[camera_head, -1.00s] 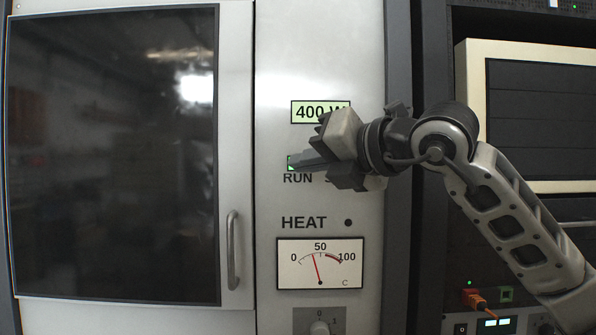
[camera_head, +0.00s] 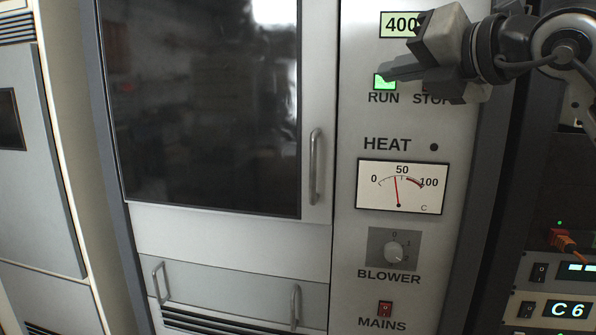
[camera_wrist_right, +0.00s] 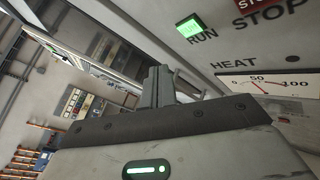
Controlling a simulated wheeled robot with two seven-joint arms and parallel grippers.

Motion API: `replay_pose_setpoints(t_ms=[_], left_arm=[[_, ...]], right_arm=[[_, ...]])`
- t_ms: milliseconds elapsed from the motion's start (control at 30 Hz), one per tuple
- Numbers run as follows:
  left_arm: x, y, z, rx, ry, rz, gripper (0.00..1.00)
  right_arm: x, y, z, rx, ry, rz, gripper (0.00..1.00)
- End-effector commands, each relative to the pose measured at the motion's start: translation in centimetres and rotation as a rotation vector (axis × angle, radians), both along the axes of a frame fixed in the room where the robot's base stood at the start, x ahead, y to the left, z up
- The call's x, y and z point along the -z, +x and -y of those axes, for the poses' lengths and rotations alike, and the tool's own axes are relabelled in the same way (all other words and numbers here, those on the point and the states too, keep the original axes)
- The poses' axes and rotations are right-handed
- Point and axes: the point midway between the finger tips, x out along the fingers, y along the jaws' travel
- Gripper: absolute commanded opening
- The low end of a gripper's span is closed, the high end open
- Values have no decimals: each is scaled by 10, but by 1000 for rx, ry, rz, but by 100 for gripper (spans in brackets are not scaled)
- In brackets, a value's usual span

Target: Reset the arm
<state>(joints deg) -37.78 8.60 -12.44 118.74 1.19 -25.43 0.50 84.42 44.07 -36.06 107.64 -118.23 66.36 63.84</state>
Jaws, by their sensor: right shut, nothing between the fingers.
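My right gripper (camera_head: 388,74) is shut and empty, reaching in from the right at the top of the head view. Its fingertips are by the green lit RUN button (camera_head: 379,83) on the cabinet panel; whether they touch it cannot be told there. In the right wrist view the shut fingers (camera_wrist_right: 158,85) point at the panel, and the green RUN button (camera_wrist_right: 189,27) is lit to their upper right. The arm covers part of the display (camera_head: 397,25) reading 400 and hides the STOP button in the head view. My left gripper is not in view.
A heat gauge (camera_head: 400,187), blower knob (camera_head: 394,249) and red mains switch (camera_head: 385,309) sit lower on the panel. A dark glass door (camera_head: 200,120) with a handle (camera_head: 315,167) is left of it. A rack with an orange plug (camera_head: 563,239) stands at the right.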

Motion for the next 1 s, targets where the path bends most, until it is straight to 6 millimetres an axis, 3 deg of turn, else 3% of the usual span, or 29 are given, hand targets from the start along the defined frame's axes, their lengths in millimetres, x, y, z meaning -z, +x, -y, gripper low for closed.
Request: replay_pose_setpoints(t_ms=[33, 167, 200, 233, 467, 700, 833, 1000], left_arm=[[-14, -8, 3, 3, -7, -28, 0], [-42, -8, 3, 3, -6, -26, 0], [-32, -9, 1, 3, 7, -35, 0], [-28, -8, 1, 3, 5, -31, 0], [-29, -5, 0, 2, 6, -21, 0], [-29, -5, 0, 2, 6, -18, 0], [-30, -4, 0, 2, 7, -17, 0], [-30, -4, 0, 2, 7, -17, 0]], right_arm=[[-19, 0, 0, 0, 1, 1, 0], [-48, 0, 0, 1, 0, 1, 0], [-45, 0, 0, 0, -1, -1, 0], [-23, 2, -10, -44, 9, -29, 0], [42, -7, -66, -325, 135, -145, 0], [107, -37, -116, -619, 484, -292, 0], [141, -49, -122, -695, 838, -383, 0], [201, -46, -98, -563, 1349, -498, 0]])
